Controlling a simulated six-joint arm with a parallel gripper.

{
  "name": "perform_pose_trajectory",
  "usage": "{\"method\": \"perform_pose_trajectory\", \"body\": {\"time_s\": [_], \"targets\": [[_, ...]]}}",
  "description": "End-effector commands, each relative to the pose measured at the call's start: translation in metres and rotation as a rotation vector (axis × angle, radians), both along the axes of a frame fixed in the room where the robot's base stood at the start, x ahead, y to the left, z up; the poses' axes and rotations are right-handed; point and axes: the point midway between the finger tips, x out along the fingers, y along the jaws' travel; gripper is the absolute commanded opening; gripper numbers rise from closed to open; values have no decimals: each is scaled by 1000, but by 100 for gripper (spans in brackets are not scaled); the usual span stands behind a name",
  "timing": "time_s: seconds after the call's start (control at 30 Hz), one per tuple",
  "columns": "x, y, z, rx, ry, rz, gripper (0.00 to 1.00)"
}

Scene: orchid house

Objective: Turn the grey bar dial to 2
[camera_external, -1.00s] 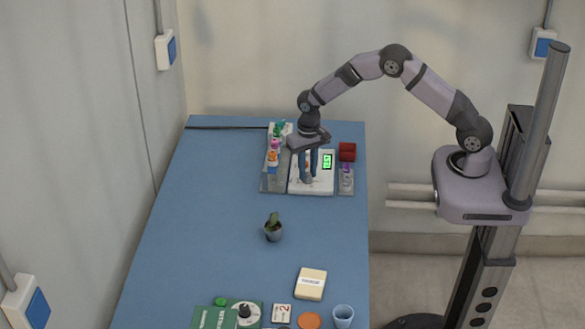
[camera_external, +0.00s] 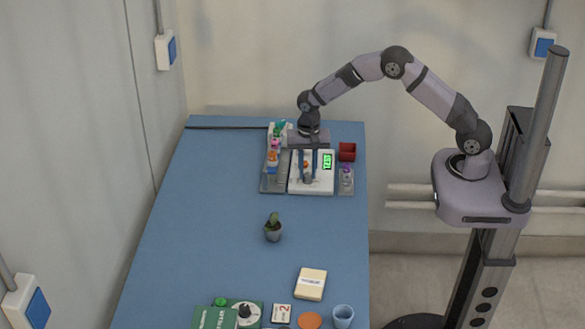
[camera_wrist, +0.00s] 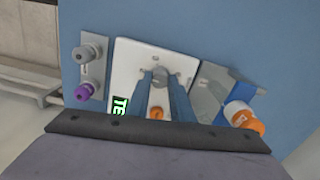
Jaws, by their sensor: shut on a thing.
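The grey bar dial (camera_wrist: 160,75) sits on a white panel (camera_wrist: 125,68). In the external view the dial (camera_external: 308,178) is small and partly covered by my fingers. My gripper (camera_wrist: 160,80) points down over the panel, its two blue fingers shut on the dial from both sides. It also shows in the external view (camera_external: 309,172). An orange knob (camera_wrist: 157,113) is on the same panel, between my fingers in the wrist view. A green lit display (camera_external: 327,161) is on the panel's right and seems to read TEST. The dial's scale marks are too small to read.
A grey plate with a purple knob (camera_external: 347,170) and a red box (camera_external: 347,151) are right of the panel. Coloured items (camera_external: 273,156) stand on its left.

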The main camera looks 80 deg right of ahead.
Motion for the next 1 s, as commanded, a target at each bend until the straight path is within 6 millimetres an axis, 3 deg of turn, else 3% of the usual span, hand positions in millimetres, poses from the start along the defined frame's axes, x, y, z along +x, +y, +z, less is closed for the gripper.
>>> {"method": "perform_pose_trajectory", "body": {"time_s": [0.17,0.2,0.27,0.67,1.0], "targets": [[1,0,1,-2,-3,1,0],[1,0,1,-2,-3,2,25],[1,0,1,-2,-3,2,39],[1,0,4,-1,-2,2,39],[2,-1,44,-2,-6,2,39]]}}
